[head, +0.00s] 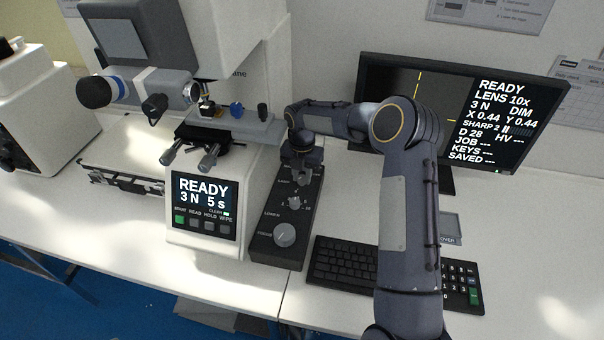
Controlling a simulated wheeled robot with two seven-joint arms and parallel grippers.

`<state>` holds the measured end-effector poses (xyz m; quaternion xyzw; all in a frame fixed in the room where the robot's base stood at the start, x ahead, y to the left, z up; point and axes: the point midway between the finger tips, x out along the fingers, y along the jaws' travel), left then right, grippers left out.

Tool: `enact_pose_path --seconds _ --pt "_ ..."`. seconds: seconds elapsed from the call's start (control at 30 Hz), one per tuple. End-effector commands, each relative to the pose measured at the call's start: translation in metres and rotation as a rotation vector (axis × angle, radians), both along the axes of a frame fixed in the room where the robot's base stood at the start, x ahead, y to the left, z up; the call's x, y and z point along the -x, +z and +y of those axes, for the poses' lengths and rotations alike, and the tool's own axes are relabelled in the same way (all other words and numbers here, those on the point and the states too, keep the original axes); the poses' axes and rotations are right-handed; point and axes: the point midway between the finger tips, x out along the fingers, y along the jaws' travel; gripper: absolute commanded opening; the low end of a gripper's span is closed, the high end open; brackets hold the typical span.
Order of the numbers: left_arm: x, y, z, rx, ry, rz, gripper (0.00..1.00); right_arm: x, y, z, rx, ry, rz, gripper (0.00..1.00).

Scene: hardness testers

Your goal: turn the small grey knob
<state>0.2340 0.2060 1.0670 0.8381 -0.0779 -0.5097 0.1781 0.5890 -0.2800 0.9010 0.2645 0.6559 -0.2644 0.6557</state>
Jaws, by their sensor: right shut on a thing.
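The dark control box (258,247) stands on the bench beside the hardness tester. My right gripper (300,177) points down over its far part and is shut on a small grey knob, which the fingers mostly hide. A small lever-like switch (294,203) sits nearer on the box, apart from the gripper. A larger round grey knob (284,235) is at the near end of the box. My left gripper is out of view.
The white tester (205,165) with its lit panel stands left of the box. A monitor (462,110) reading READY, LENS 10x, 3 N, DIM stands behind my right arm. A keyboard (343,262) lies right of the box. The bench front at left is clear.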

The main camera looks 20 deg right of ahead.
Motion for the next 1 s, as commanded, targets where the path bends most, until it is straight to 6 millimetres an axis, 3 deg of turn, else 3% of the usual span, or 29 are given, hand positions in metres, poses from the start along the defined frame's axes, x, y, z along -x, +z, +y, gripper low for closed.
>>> enact_pose_path --seconds 0.43,1.0 --pt "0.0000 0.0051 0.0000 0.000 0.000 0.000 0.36 -0.0008 0.0017 0.0000 0.001 0.297 -0.004 0.01" --pt "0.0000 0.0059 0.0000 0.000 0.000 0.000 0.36 -0.0008 0.0014 0.0000 0.001 0.376 -0.004 0.01"
